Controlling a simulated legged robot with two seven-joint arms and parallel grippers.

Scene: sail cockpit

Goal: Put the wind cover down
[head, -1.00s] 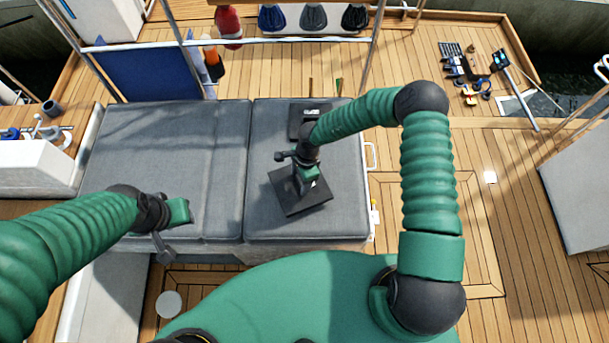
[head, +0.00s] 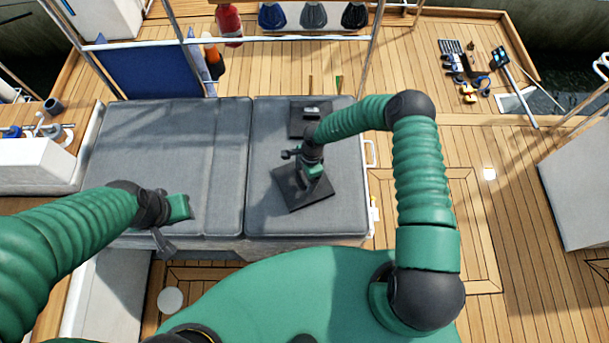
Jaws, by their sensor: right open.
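A dark square plate (head: 293,197), which looks like the wind cover, is over the right grey cushion, tilted in the picture. I cannot tell whether it lies flat. My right gripper (head: 311,180) is open directly over the plate's middle, with a small pale part between or beside its fingers; it hides the plate's centre. A second dark square plate (head: 296,122) lies behind it on the same cushion, with a small pale-topped piece on it. My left gripper (head: 178,207) hangs over the front of the left cushion, apart from both plates; its jaws are unclear.
The left cushion (head: 165,150) is bare. A metal rail (head: 290,39) and a blue panel (head: 155,72) stand behind the cushions. A white handle (head: 371,153) is at the right cushion's side. Tools lie on the deck (head: 420,80) at the back right.

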